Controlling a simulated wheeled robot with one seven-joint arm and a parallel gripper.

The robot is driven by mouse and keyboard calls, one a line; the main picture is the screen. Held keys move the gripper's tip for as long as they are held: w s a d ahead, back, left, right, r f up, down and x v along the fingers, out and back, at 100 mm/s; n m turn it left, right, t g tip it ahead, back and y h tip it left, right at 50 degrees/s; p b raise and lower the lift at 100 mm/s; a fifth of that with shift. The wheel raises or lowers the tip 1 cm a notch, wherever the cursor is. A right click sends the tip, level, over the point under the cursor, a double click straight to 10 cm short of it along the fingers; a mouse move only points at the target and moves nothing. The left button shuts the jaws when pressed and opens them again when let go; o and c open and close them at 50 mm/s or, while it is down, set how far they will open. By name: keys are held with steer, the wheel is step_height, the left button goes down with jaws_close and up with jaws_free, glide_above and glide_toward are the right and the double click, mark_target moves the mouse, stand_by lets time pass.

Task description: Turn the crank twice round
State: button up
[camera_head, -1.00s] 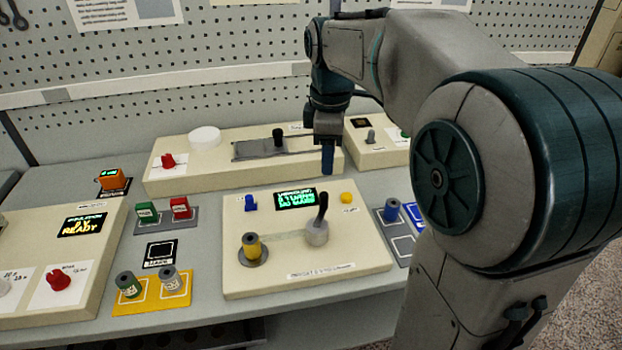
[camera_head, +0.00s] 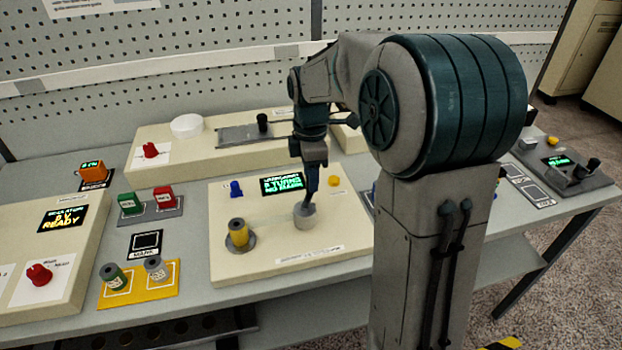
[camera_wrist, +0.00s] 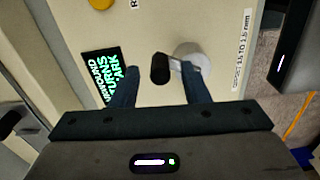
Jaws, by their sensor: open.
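The crank has a grey round hub (camera_head: 305,217) on the right part of the cream winder box (camera_head: 330,252); in the wrist view the hub (camera_wrist: 190,56) shows too. In the head view my gripper (camera_head: 309,192) points down just above the hub and hides the handle. My gripper (camera_wrist: 160,85) is open and holds nothing. A yellow spool (camera_head: 238,233) stands on a round base left of the crank. A green-lit display (camera_head: 283,184) sits behind the crank, partly covered by my gripper.
A blue knob (camera_head: 236,189) and a yellow button (camera_head: 334,181) flank the display. A long cream box (camera_head: 150,170) stands behind. A yellow tray (camera_head: 140,292) with two spools and a rack with green and red blocks (camera_head: 164,196) lie left.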

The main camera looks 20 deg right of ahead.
steer(key=shift+f, duration=0.95)
steer(key=shift+c, duration=0.3)
jaws_close()
